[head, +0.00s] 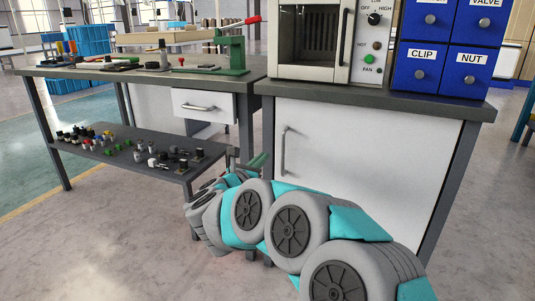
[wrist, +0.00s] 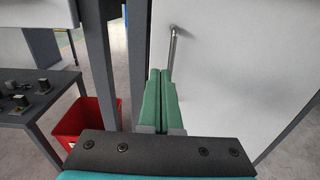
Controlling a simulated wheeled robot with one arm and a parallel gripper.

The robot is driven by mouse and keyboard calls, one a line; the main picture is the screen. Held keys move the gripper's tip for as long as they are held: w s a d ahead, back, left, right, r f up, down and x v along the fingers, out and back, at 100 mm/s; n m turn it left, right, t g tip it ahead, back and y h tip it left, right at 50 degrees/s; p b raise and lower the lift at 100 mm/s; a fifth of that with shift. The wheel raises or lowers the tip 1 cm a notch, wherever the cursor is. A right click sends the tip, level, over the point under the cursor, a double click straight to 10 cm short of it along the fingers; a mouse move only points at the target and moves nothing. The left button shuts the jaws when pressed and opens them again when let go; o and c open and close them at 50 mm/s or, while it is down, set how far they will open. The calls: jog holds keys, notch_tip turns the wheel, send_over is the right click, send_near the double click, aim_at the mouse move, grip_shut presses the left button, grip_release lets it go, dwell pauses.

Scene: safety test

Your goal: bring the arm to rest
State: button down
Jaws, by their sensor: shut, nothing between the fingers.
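My gripper (wrist: 160,72) is shut and empty, with its two green fingers side by side in the wrist view. In the head view my gripper (head: 258,160) shows small at the far end of my grey and teal arm. It is low in front of the workbench, near the grey legs and the left side of the white cabinet door (head: 350,160). In the wrist view the door's handle (wrist: 173,50) is just beyond the fingertips. I cannot tell whether the fingers touch the door.
A lower shelf (head: 75,150) with several small parts is to the left. A red bin (wrist: 85,124) stands on the floor by the bench legs. An oven (head: 310,40) and blue drawers (head: 435,72) stand on the benchtop. The floor at left front is clear.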

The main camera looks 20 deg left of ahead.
notch_tip(320, 180, up, 8)
jog(key=s+a+n+g+y+p, duration=0.1)
jog(key=s+n+g+y+p, duration=0.2)
jog(key=n+y, duration=0.8)
jog(key=s+d+n+g+p, duration=0.1)
jog(key=s+d+n+g, duration=0.4)
jog(key=n, duration=0.6)
jog(key=s+d+f+n+g+h+p, duration=0.1)
jog(key=s+d+f+n+g+h, duration=0.2)
jog(key=s+d, duration=0.8)
jog(key=s+d+f+n+g+h+p, duration=0.2)
jog(key=s+d+n, duration=0.5)
jog(key=s+d, duration=0.5)
jog(key=s+d+f+n+g+h+p, duration=0.2)
jog(key=s+d+f+n+g, duration=0.3)
jog(key=s+d+f, duration=0.3)
jog(key=s+d+g+h, duration=0.1)
jog(key=s+d, duration=0.3)
jog(key=s, duration=0.3)
jog(key=shift+s+g+h, duration=0.25)
jog(key=shift+g+h, duration=0.05)
jog(key=shift+h, duration=0.1)
